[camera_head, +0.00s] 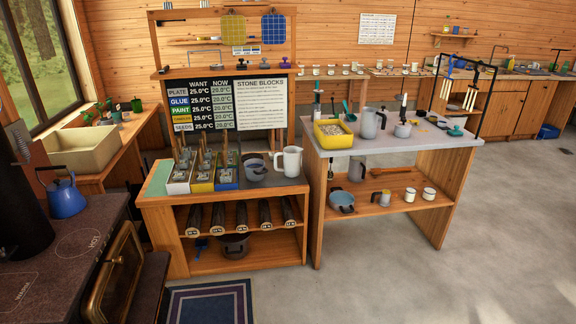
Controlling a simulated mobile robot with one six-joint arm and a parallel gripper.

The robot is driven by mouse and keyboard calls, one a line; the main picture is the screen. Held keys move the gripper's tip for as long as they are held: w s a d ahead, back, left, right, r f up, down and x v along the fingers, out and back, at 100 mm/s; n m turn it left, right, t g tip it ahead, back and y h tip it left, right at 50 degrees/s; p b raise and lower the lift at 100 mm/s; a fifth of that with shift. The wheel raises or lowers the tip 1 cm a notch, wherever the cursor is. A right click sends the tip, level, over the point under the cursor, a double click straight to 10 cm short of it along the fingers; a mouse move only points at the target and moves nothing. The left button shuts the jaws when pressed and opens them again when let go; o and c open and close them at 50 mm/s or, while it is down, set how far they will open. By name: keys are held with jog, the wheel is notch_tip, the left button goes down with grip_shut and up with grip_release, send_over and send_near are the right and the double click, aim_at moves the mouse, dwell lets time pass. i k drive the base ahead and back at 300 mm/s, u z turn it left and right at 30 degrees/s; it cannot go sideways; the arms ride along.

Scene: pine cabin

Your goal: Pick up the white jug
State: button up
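The white jug (288,162) stands upright at the right end of the low wooden bench (163,203), in the middle of the view. My gripper is not in view.
A taller table (452,139) stands right of the jug, holding a yellow bin (331,139) and a grey jug (369,124). Small crates (203,182) fill the bench's left part. A dark stove top (62,250) is at near left. The grey floor (370,285) is open in front.

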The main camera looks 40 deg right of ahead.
aim_at(289, 162)
jog(key=z, duration=0.05)
jog(key=i, duration=1)
jog(key=u, duration=0.05)
